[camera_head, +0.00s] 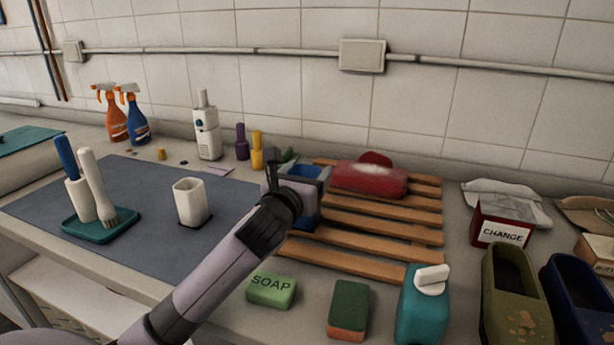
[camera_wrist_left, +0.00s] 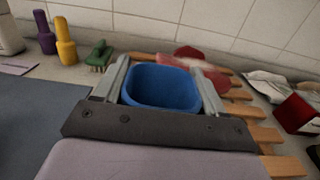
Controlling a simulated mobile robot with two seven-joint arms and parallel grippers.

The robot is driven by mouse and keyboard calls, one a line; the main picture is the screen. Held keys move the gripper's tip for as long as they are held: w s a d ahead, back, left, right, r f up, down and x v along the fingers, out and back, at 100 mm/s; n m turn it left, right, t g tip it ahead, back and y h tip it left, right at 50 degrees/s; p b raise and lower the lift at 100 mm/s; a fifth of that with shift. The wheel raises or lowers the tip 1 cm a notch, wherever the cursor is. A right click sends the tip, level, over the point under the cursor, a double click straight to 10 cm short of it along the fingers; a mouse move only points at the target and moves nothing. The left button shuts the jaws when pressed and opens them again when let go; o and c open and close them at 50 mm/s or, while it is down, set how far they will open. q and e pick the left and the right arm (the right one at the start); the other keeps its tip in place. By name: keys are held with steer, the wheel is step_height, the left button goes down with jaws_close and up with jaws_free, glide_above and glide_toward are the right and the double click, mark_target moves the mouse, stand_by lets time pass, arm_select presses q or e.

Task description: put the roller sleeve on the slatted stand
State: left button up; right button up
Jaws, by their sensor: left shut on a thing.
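The slatted stand (camera_head: 385,225) is a low rack of orange-brown wooden slats at the middle right of the head view; it also shows in the left wrist view (camera_wrist_left: 265,135). My left gripper (camera_head: 292,188) is at the stand's left end, shut on a blue open-topped container (camera_head: 308,208). In the left wrist view the blue container (camera_wrist_left: 162,88) is upright between the two fingers, its mouth facing up. Whether its base touches the slats is hidden. A red rounded piece (camera_head: 368,180) lies on the back slats. I cannot tell which piece is the roller sleeve.
Left of the stand are a grey mat (camera_head: 135,215) with a white cup (camera_head: 191,202) and a teal brush holder (camera_head: 90,228). Green soap (camera_head: 271,290), a sponge (camera_head: 348,310) and a teal bottle (camera_head: 423,305) stand in front. A red CHANGE box (camera_head: 502,222) is right.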

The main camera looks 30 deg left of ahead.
arm_select(q)
steer(key=o, duration=1.5)
steer(key=shift+f, duration=0.1)
steer(key=shift+o, duration=0.2)
steer(key=v, duration=1.2)
